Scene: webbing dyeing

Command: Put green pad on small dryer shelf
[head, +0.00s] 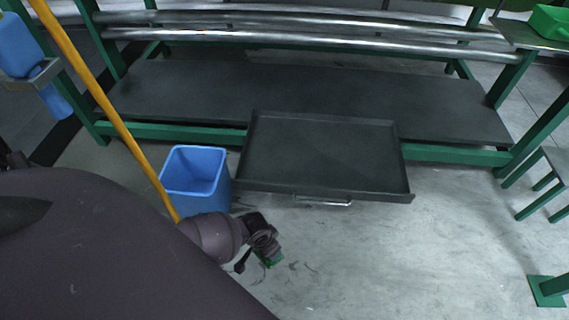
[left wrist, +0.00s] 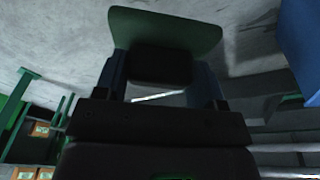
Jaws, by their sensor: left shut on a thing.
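The green pad (head: 271,259) shows as a small green patch at the tip of my left gripper (head: 265,246) in the head view, low over the grey floor. In the left wrist view the flat green pad (left wrist: 165,27) lies across the far end of my left gripper (left wrist: 162,66), which is shut on it. The dark small shelf (head: 325,150) with a metal handle at its front is pulled out from the long rack and looks empty. My left gripper is in front of its left front corner, apart from it. My right gripper is not in view.
A blue bin (head: 194,178) stands just left of the shelf, close to my left arm. A yellow pole (head: 105,103) slants down behind my arm. Metal rollers (head: 310,31) run above the long dark lower shelf (head: 200,95). Floor in front and right is mostly clear.

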